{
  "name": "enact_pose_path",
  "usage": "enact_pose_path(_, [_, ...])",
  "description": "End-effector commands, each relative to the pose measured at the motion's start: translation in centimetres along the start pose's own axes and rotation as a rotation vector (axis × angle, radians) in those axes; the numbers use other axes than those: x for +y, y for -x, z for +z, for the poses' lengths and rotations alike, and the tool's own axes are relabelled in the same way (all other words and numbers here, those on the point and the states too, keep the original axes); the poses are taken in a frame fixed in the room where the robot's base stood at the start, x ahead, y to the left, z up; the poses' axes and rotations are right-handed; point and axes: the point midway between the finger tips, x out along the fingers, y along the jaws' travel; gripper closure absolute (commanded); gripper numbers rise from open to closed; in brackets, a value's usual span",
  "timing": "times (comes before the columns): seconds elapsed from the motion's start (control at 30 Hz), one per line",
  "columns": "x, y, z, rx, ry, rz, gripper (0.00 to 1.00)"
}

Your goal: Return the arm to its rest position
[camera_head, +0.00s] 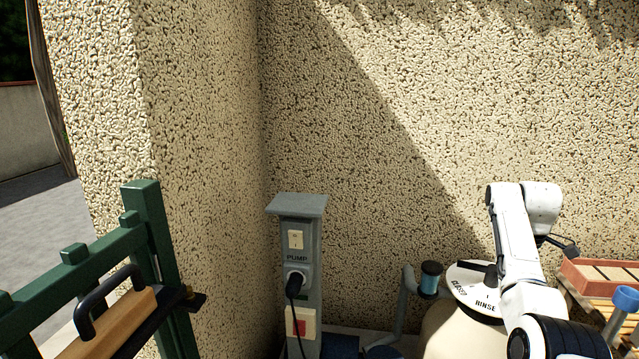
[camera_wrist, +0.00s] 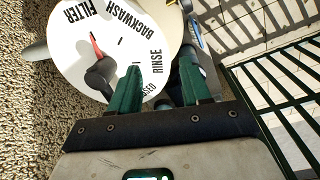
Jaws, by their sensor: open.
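My arm (camera_head: 518,245) is white and stands bent at the right of the head view, in front of the pebbled wall. My gripper (camera_wrist: 160,84) shows in the wrist view with two green fingers spread apart and nothing between them. Beyond the fingertips is a white valve dial (camera_wrist: 75,60), marked FILTER, BACKWASH, RINSE and partly CLOSED, with a red-tipped pointer. The fingers overlap its lower right edge in the picture; I cannot tell the distance. The dial also shows in the head view (camera_head: 472,297), partly hidden by my arm.
A grey pump post (camera_head: 300,250) with a plugged black cable stands at the middle. A green frame (camera_head: 160,250) with a black-handled wooden part (camera_head: 110,320) is at left. A slatted table (camera_head: 590,300) bears a reddish tray (camera_head: 600,275) at right. Green bars (camera_wrist: 285,95) show in the wrist view.

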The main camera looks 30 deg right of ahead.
Motion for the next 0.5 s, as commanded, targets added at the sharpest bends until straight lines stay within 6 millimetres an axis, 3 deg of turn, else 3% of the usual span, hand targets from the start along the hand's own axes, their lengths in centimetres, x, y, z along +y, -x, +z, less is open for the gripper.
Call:
enact_pose_path(0.27, [-5.2, -6.7, -4.1, -0.007, -0.090, 0.003, 0.53])
enact_pose_path(0.5, [-14.5, -13.9, -8.1, -0.008, -0.215, 0.015, 0.53])
